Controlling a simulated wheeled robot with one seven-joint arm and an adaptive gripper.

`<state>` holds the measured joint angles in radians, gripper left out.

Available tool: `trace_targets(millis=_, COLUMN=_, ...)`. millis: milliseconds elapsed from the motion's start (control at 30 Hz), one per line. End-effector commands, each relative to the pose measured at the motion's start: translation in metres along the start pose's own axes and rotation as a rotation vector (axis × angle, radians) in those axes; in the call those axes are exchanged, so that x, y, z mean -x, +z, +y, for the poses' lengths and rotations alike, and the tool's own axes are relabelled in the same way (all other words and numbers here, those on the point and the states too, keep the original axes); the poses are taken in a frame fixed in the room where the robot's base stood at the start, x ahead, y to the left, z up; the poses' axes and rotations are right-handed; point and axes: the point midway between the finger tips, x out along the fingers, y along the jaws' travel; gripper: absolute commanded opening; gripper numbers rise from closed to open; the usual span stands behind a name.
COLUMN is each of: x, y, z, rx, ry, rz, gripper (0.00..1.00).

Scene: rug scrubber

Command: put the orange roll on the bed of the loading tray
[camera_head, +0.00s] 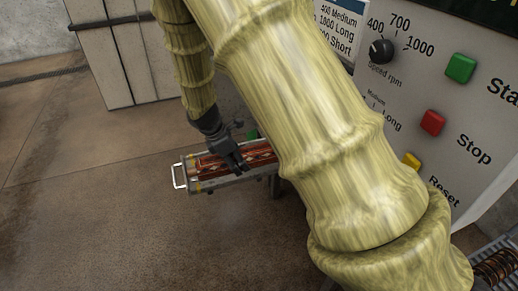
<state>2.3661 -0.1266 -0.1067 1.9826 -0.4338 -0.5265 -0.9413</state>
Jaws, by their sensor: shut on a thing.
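The loading tray (232,180) is a long pale metal tray with a handle at its left end, low in the middle of the view. The orange roll (264,153), orange-red with dark bands, lies lengthwise along the tray, within its outline. My gripper (238,166) points down over the roll near its middle and is shut on it. The fingers hide part of the roll, and my arm hides the tray's right end. I cannot tell whether the roll rests on the bed or hangs just above it.
A grey machine panel with a dial (381,51), a green button (460,68), a red button (433,122) and a yellow button (411,160) stands at the right. Another banded roll (497,268) shows at the lower right. A pale cabinet (108,60) stands behind. The floor at the left is clear.

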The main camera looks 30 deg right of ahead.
Motion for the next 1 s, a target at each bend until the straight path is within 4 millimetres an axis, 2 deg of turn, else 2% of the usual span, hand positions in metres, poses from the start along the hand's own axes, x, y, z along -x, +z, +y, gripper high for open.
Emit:
trace_targets(millis=33, x=-0.002, y=0.009, z=0.006, rx=-0.002, ry=0.0, rz=0.001, gripper=0.07)
trace_targets(millis=600, x=-0.042, y=0.082, z=0.063, rx=-0.002, ry=-0.001, rz=0.0, gripper=0.07)
trace_targets(millis=800, x=-0.049, y=0.093, z=0.073, rx=-0.001, ry=0.001, rz=0.0, gripper=0.07)
trace_targets(millis=1000, x=-0.054, y=0.093, z=0.074, rx=0.001, ry=0.0, rz=-0.001, gripper=0.07)
